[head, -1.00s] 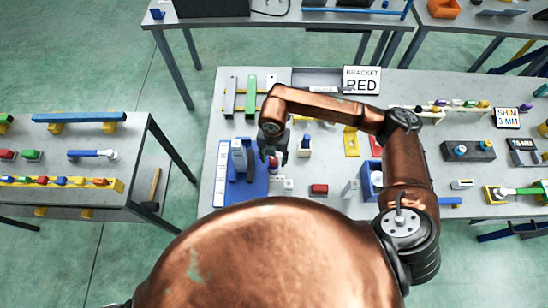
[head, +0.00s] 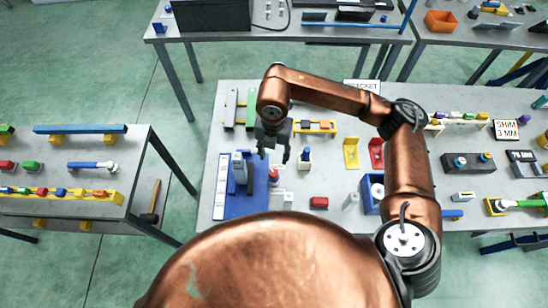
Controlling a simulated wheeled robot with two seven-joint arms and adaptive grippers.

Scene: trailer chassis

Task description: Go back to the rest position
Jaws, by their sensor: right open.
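My right gripper (head: 273,153) is open and appears empty. It hangs over the main table (head: 330,211), above the right side of the blue base plate (head: 243,203) with its grey upright. A small part with a red top (head: 274,176) stands just below the fingers, and they look apart from it. My copper right arm comes in from the right and bends across the table. My left gripper is not in view.
A red block (head: 319,203), a yellow bracket (head: 351,153), a red bracket (head: 376,152) and a blue box (head: 369,200) lie around the arm. A side table (head: 70,205) stands left. Floor (head: 165,110) separates the tables.

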